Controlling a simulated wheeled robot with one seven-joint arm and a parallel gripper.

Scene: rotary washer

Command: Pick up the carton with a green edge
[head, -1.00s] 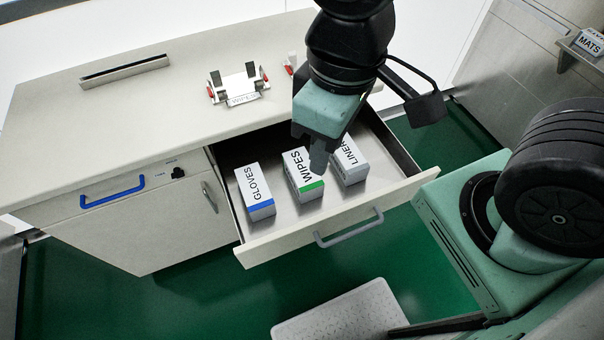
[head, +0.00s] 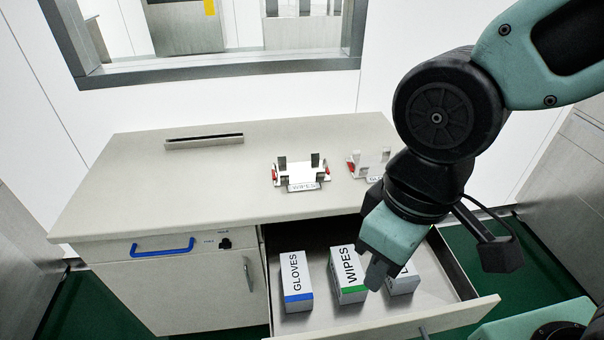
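The carton with a green edge (head: 346,270) is white, reads WIPES, and lies in the open drawer between two other cartons. Its green strip is at the near end. My gripper (head: 371,266) points down at the right side of this carton, its fingers apart and nothing visibly held. The fingers overlap the carton's right edge in the picture; I cannot tell whether they touch it or how high above it they are.
A blue-edged GLOVES carton (head: 296,280) lies left in the drawer (head: 395,323). Another carton (head: 404,281) lies right, partly hidden by my gripper. On the counter (head: 215,190) stand a WIPES holder (head: 301,172), a second holder (head: 367,163) and a slotted strip (head: 204,141).

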